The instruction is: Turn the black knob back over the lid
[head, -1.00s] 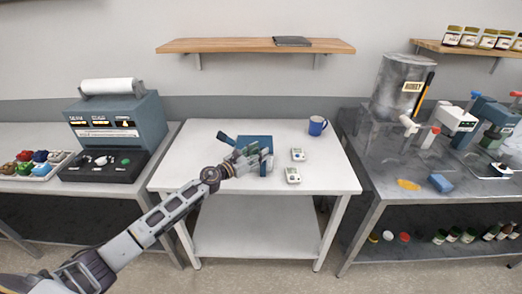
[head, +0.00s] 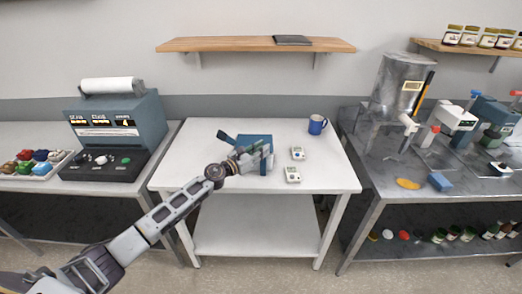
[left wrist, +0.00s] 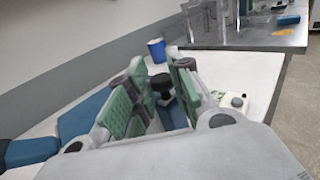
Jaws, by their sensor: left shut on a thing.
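A blue box-like unit (head: 254,140) stands on the middle white table, partly covered by my left gripper (head: 262,158). In the left wrist view, a black knob (left wrist: 161,84) shows between the green-padded fingers of my left gripper (left wrist: 158,98), which is shut on it. Blue parts of the unit (left wrist: 82,116) show beside and below the fingers. The exact contact and the lid's edges are hidden by the fingers. My right gripper is in neither view.
Two small white devices (head: 297,153) (head: 292,175) lie just right of the gripper. A blue mug (head: 317,125) stands at the back right. The table's front right is clear. A metal bench (head: 420,190) stands to the right, and a blue machine (head: 116,125) to the left.

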